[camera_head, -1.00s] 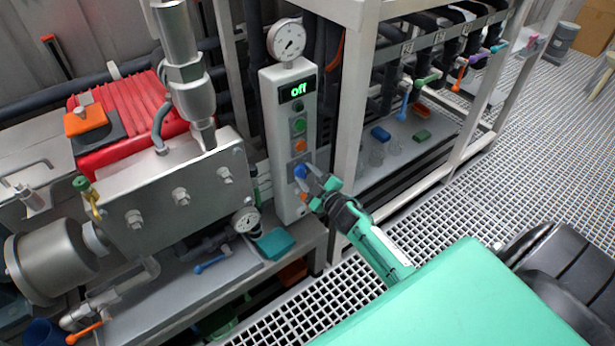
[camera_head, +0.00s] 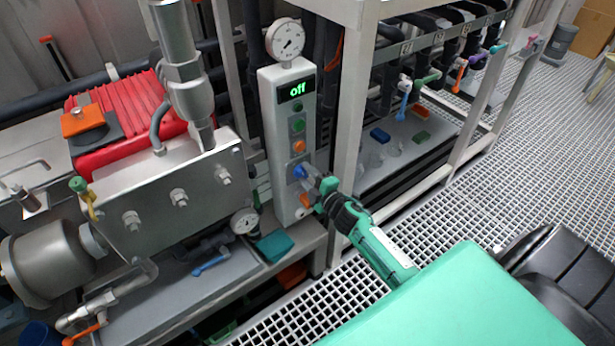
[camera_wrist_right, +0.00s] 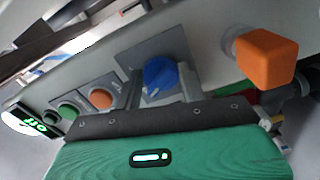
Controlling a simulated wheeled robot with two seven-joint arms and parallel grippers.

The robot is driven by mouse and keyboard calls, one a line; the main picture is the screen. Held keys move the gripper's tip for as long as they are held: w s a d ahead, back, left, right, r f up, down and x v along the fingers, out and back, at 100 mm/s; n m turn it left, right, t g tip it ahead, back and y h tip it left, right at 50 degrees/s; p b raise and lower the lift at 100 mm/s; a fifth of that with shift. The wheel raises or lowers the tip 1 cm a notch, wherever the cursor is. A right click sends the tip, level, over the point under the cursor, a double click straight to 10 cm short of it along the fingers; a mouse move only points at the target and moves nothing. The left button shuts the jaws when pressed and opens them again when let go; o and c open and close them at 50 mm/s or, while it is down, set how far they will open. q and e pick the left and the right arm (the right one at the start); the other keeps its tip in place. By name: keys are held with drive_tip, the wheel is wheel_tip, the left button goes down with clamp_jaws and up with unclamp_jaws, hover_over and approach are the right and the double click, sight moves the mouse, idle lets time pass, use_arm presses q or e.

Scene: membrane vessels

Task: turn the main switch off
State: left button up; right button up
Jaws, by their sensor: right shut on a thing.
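The main switch is a blue rotary knob (camera_head: 300,171) low on the front of a pale upright control box (camera_head: 270,130). The green display (camera_head: 298,90) at the top of the box reads "off". My right gripper (camera_head: 311,182) is at the knob, coming from the lower right. In the right wrist view the blue knob (camera_wrist_right: 160,77) sits between my two fingers (camera_wrist_right: 161,85), which are shut on it. The knob's markings are too small to read. My left gripper is out of view.
Green (camera_head: 298,125) and orange (camera_head: 299,146) buttons sit above the knob. An orange block-shaped handle (camera_wrist_right: 265,56) sticks out close beside my right gripper. A round gauge (camera_head: 286,40) tops the box. A steel frame post (camera_head: 350,120) stands right of it.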

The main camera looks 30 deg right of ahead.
drive_tip(key=shift+f, duration=0.1)
drive_tip(key=o, duration=1)
drive_tip(key=shift+c, duration=0.2)
drive_tip(key=shift+s, duration=0.1)
drive_tip(key=s+d, duration=0.1)
drive_tip(key=s, duration=1.2)
drive_tip(key=shift+s, duration=0.3)
